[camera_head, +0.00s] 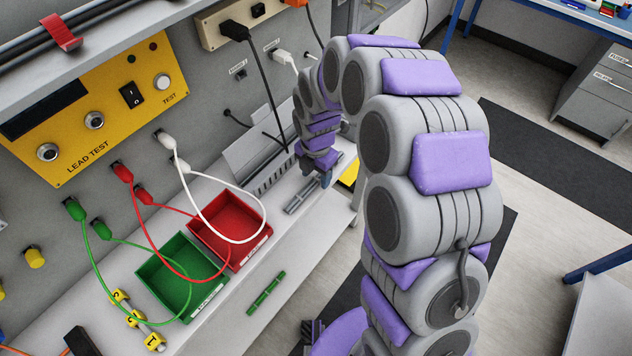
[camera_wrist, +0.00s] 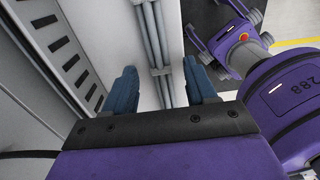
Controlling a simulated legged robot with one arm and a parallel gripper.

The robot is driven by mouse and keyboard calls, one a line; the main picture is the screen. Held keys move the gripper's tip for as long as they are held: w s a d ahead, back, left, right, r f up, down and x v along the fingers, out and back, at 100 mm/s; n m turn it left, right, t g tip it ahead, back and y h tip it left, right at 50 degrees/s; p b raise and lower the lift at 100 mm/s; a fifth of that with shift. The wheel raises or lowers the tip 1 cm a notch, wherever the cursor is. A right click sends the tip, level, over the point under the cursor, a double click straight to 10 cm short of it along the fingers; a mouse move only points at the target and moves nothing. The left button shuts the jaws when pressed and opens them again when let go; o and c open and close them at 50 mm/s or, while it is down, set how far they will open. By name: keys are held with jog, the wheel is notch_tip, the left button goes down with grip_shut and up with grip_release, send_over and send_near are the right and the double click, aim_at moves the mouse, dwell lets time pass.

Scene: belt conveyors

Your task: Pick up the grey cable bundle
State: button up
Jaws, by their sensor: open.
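The grey cable bundle (camera_head: 300,198) lies on the white bench ledge, beside a slotted grey duct. In the wrist view the bundle (camera_wrist: 152,42) shows as parallel grey cables with a pale tie across them. My gripper (camera_head: 324,178) is at the bundle's far end in the head view. In the wrist view my gripper (camera_wrist: 160,70) is open, with one blue finger on each side of the bundle and gaps between. The bundle's near part in the wrist view is partly hidden by the gripper body.
The slotted duct (camera_head: 270,183) runs close beside the bundle. A red bin (camera_head: 259,241), a green bin (camera_head: 207,291) and a green cable bundle (camera_head: 266,293) are on the same ledge.

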jog(key=shift+f, duration=0.45)
jog(key=shift+r, duration=0.1)
jog(key=shift+c, duration=0.4)
grip_shut()
